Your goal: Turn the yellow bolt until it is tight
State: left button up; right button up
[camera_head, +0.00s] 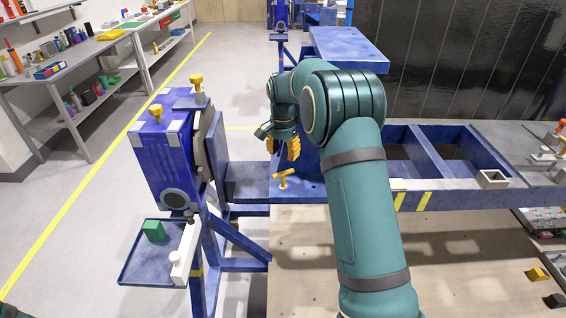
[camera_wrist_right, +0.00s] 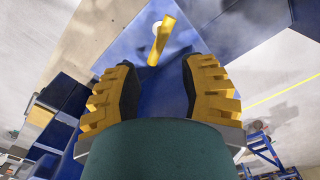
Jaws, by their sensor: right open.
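A yellow T-handled bolt (camera_head: 284,178) stands on a blue plate of the jig frame. In the right wrist view, the yellow bolt (camera_wrist_right: 161,42) lies just beyond and between the fingertips. My right gripper (camera_head: 281,147) is above the bolt in the head view, its yellow fingers pointing down. In the wrist view its ribbed yellow fingers (camera_wrist_right: 158,70) are apart with nothing between them. I see no contact with the bolt. Two more yellow bolts, an upper one (camera_head: 197,83) and a left one (camera_head: 156,112), sit on the blue rotary head (camera_head: 165,160). My left gripper is out of view.
A blue tray (camera_head: 135,270) with a green block (camera_head: 153,231) is below the rotary head. A white bar (camera_head: 184,255) stands beside it. Blue frame bays (camera_head: 440,150) lie right of my right arm. Shelved benches (camera_head: 75,65) stand at the left, beyond open floor.

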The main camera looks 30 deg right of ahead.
aim_at(283, 176)
jog(key=n, duration=0.1)
jog(key=f+n, duration=0.1)
jog(key=n, duration=0.3)
jog(key=shift+s+f, duration=0.15)
jog(key=shift+f, duration=0.25)
jog(key=n, duration=0.3)
jog(key=f+n, duration=0.1)
jog(key=n, duration=0.2)
jog(key=shift+f, duration=0.2)
jog(key=n, duration=0.4)
jog(key=shift+f+n, duration=0.4)
jog(key=n, duration=0.4)
jog(key=shift+f, duration=0.2)
jog(key=n, duration=0.3)
jog(key=shift+f, duration=3.85)
grip_shut()
